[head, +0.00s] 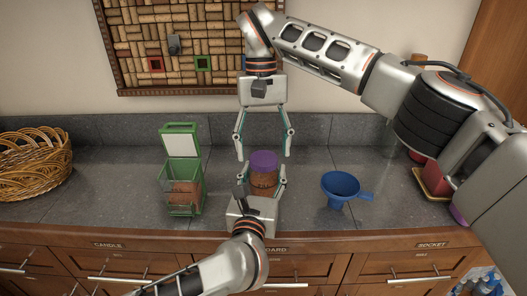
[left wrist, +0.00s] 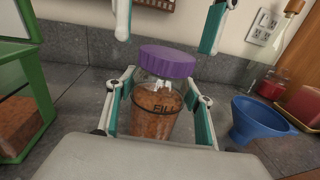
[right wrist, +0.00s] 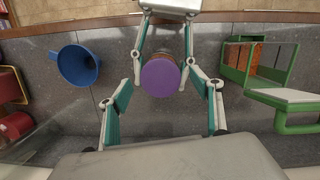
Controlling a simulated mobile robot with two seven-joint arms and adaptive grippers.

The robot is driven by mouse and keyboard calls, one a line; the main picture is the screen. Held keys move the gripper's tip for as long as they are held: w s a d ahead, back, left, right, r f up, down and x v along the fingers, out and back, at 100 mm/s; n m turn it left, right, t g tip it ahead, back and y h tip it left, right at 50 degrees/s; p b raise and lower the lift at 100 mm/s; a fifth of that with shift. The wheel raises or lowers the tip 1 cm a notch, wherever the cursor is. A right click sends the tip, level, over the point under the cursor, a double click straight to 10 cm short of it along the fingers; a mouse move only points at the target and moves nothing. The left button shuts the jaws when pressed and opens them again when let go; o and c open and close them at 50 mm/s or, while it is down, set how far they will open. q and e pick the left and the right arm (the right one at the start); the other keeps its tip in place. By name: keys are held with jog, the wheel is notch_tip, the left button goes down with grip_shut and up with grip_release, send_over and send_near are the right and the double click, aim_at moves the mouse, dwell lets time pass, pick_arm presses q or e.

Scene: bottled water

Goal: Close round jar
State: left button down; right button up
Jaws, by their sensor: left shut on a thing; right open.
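The round jar (head: 264,180) stands upright on the grey counter, filled with brown contents. My left gripper (head: 264,182) is shut on the jar body from the front. My right gripper (head: 264,157) is open above and behind the lid, pointing down, with its fingers spread to either side. In the right wrist view the lid (right wrist: 160,78) lies between and beyond the open fingertips. I cannot tell whether the lid is tight.
A green-framed container (head: 181,190) with an open lid and brown contents stands left of the jar. A blue funnel (head: 341,188) stands to the right. A wicker basket (head: 35,165) is at far left, and a red container (head: 434,180) is at right.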

jog(key=shift+r, duration=1.6)
jog(key=shift+c, duration=0.5)
